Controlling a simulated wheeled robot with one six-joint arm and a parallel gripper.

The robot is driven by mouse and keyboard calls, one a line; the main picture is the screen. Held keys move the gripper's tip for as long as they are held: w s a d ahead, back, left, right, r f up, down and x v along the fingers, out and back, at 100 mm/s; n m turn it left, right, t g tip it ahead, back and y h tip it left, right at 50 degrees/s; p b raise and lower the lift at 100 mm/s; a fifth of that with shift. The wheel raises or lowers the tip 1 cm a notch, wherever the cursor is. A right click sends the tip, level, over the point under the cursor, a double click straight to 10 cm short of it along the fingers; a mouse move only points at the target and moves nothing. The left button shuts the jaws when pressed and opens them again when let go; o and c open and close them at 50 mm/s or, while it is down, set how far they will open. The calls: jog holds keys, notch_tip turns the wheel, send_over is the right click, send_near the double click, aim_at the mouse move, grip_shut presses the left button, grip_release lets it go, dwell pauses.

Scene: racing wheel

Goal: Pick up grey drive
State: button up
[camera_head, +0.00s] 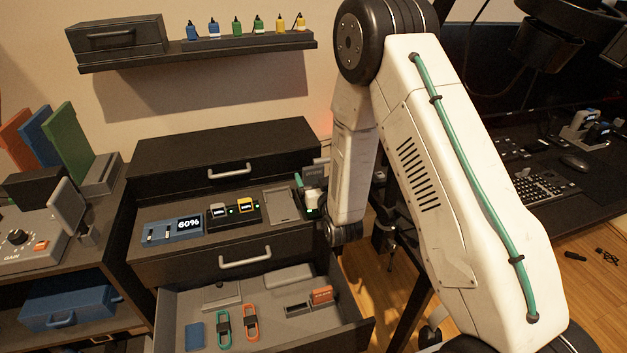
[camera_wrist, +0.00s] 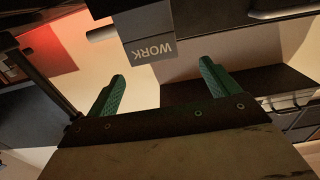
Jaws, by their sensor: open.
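A small grey drive-like block (camera_head: 219,211) sits in a black dock (camera_head: 233,220) on the grey top of the dark cabinet, left of a yellow block (camera_head: 246,205). I cannot tell for certain that it is the grey drive. My gripper (camera_wrist: 162,92) is open in the wrist view, with two green fingers wide apart and nothing between them. A dark and grey box marked WORK (camera_wrist: 152,48) shows beyond the fingers.
A blue panel reading 60% (camera_head: 172,230) stands left of the dock. The open drawer (camera_head: 345,335) below holds a green and an orange looped item, a blue block and other pieces. A shelf (camera_head: 200,52) with small bottles hangs above. A desk with a keyboard (camera_head: 543,187) is at right.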

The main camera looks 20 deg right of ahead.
aim_at(314, 169)
jog(key=w, duration=0.4)
jog(key=shift+w+d+f, duration=0.3)
jog(key=shift+w+d, duration=0.1)
jog(key=shift+w, duration=0.5)
jog(key=c, duration=1.2)
